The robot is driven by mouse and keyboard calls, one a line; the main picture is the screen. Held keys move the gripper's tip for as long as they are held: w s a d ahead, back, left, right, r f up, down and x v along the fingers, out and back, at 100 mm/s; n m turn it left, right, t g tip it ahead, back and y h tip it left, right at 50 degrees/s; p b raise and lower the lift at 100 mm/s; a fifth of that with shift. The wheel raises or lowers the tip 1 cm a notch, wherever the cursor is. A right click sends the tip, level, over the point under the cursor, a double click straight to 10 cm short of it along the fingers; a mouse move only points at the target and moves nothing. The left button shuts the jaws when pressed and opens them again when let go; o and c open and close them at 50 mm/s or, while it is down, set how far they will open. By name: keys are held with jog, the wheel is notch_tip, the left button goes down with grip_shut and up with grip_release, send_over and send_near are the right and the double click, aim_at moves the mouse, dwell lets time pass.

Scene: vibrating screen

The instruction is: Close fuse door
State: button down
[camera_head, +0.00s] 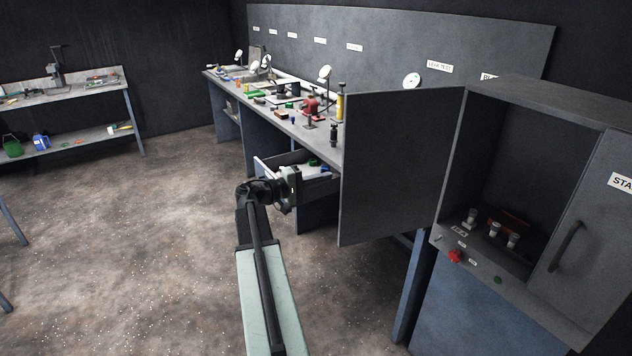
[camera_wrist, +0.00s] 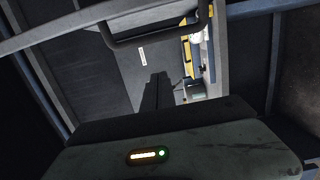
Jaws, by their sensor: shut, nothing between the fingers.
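A large flat grey door (camera_head: 400,165), which appears to be the fuse door, stands wide open on the left side of a grey cabinet (camera_head: 548,92). The cabinet's left compartment is open to view, with several small fuse-like parts (camera_head: 495,232) on its floor. My gripper (camera_head: 293,196) is left of the door's free edge, apart from it in the picture. In the wrist view my gripper (camera_wrist: 157,92) is shut and empty. A dark bar handle (camera_wrist: 155,32) crosses the top of that view; which panel it belongs to is unclear.
A second cabinet door (camera_head: 590,225) with a handle is at the right. A red knob (camera_head: 455,257) and green button (camera_head: 498,280) sit on the front panel. An open drawer (camera_head: 305,178) of the long workbench (camera_head: 290,112) is behind my gripper.

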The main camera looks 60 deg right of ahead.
jog(key=shift+s, duration=2.45)
